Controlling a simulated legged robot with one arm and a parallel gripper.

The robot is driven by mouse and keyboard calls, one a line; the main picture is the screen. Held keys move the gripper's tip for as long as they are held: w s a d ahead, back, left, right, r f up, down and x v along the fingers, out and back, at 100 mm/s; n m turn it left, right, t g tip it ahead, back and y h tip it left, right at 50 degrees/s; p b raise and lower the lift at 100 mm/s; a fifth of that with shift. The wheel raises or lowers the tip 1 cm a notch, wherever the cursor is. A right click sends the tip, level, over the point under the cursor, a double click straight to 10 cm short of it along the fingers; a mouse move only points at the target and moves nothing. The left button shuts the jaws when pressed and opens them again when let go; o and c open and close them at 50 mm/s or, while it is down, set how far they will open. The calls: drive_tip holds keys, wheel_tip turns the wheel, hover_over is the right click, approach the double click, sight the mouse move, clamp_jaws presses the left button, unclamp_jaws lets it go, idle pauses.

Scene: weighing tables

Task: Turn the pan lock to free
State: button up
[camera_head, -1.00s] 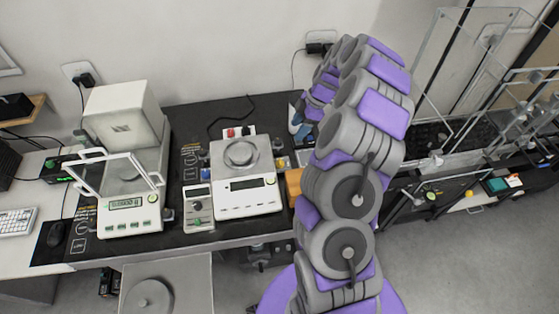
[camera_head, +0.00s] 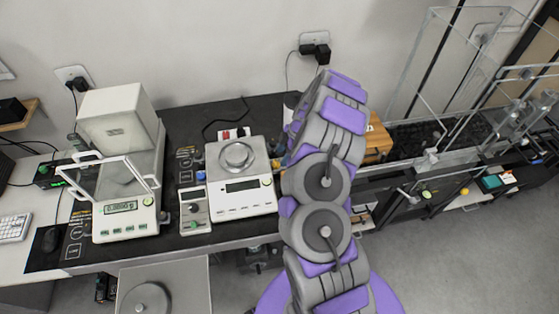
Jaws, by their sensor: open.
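A white balance with a round metal pan (camera_head: 236,156) stands mid-table; its display and buttons face me. A small grey box (camera_head: 194,211) with dark and green knobs stands against its left side. At the left is another balance (camera_head: 125,219) with a clear, tilted shield and a lit display. I cannot tell which knob is the pan lock or how it is set. My arm rises at the right of the middle balance and bends over toward the table's back. My gripper is hidden behind my arm links.
Red and white small items (camera_head: 231,134) and a black cable lie behind the middle balance. A wooden block (camera_head: 378,138) is right of my arm. Clear-walled cases (camera_head: 440,70) fill the right side.

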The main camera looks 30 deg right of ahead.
sight(276, 164)
drive_tip(key=shift+x, duration=2.1)
drive_tip(key=shift+r, duration=0.1)
